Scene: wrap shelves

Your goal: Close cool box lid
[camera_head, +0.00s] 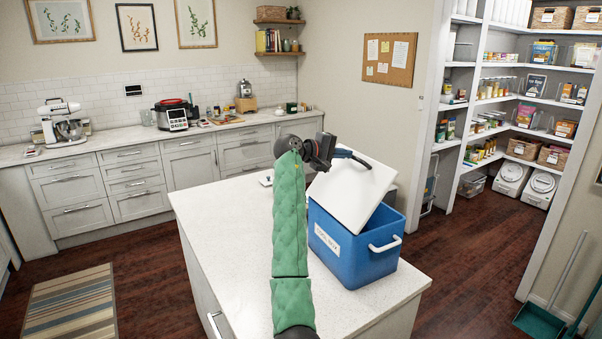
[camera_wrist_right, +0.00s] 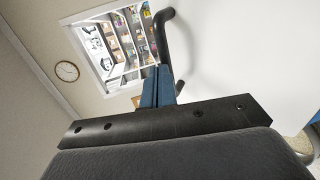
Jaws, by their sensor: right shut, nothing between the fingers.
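The blue cool box (camera_head: 352,245) stands on the island top, with a white label and a white side handle. Its white lid (camera_head: 348,195) is raised and tilted over the box, leaving a gap at the front. The lid fills the right of the wrist view (camera_wrist_right: 245,60). My right gripper (camera_head: 342,153) is at the lid's upper edge. Its blue fingers (camera_wrist_right: 160,85) are shut and empty, beside a dark curved bar (camera_wrist_right: 166,35) close to the lid. I cannot tell whether they touch the lid. My left gripper is out of view.
A counter with a stand mixer (camera_head: 66,125) and a cooker (camera_head: 173,115) runs along the back wall. Pantry shelves (camera_head: 520,100) stand at the right. A dustpan (camera_head: 540,320) is at the lower right.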

